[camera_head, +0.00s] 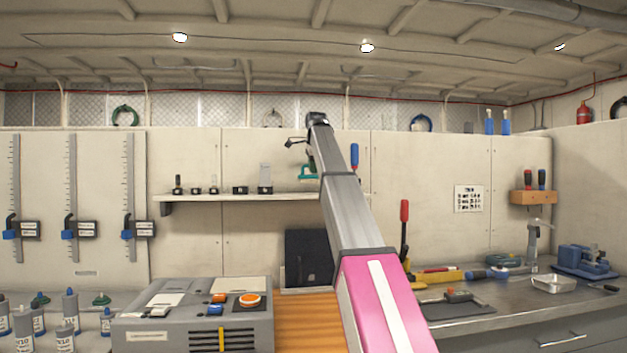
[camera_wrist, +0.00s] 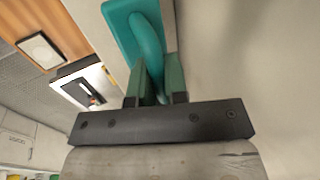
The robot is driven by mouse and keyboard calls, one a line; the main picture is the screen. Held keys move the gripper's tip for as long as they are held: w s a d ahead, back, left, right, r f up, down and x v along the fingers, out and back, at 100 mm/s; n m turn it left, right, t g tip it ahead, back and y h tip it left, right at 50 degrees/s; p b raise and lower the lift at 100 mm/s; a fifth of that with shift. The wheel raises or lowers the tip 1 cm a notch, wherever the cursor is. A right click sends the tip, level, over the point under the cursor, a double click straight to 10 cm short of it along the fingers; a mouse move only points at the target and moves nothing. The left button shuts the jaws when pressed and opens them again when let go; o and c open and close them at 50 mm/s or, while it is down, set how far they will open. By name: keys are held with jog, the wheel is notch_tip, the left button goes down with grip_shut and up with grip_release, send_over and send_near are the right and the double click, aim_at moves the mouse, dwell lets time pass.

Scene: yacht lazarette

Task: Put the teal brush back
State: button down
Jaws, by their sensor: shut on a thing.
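The teal brush (camera_wrist: 125,22) has a flat block and a raised, curved handle. In the wrist view my gripper (camera_wrist: 155,82) is shut on its handle. In the head view the brush (camera_head: 307,172) shows just left of my arm, close above the pale wall shelf (camera_head: 225,198). I cannot tell whether it touches the shelf.
Several small dark-based items (camera_head: 239,189) stand on the shelf left of the brush. A blue-handled tool (camera_head: 354,156) is right of my arm. Below are a grey control box (camera_head: 190,330) and a dark upright panel (camera_head: 308,250). A workbench (camera_head: 500,317) with tools lies right.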

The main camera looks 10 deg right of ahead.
aim_at(314, 176)
jog(key=shift+f, duration=2)
jog(key=c, duration=1.1)
grip_release()
jog(key=shift+c, duration=0.2)
jog(key=shift+r, duration=0.1)
jog(key=v, duration=1.2)
